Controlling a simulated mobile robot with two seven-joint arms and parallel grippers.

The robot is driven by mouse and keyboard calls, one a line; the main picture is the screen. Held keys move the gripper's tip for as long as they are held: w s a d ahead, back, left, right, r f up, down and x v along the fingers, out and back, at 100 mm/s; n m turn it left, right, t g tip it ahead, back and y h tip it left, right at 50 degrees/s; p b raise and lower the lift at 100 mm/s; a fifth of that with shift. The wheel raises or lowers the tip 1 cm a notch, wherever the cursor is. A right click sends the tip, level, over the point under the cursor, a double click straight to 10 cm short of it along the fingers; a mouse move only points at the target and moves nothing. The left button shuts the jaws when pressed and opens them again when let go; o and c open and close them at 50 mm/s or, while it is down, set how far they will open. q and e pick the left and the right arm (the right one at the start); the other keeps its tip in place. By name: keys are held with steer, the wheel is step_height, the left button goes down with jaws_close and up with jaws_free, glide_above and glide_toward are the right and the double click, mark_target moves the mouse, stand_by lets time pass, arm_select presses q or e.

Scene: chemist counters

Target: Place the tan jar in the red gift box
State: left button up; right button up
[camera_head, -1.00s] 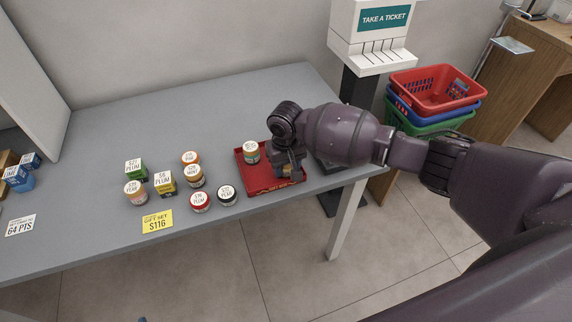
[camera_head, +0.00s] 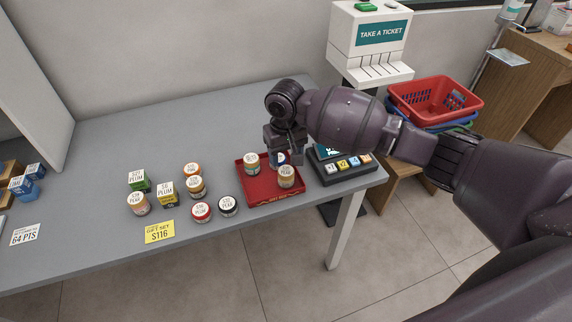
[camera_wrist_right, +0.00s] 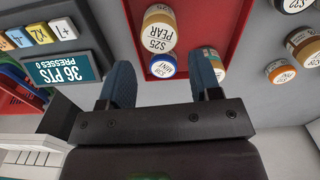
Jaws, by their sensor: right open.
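The tan jar (camera_head: 286,178), with a pale price label on its lid, stands upright in the front right part of the red gift box (camera_head: 258,194). A blue-labelled jar (camera_wrist_right: 162,65) and a teal-and-tan jar (camera_head: 252,161) are also in the box. My right gripper (camera_head: 284,149) is open over the box's back edge, behind the tan jar, holding nothing. My left gripper is not in view.
A ticket dispenser (camera_head: 370,45) stands behind. The table's left middle (camera_head: 90,170) is clear.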

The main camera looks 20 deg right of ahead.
steer(key=shift+r, duration=1.4)
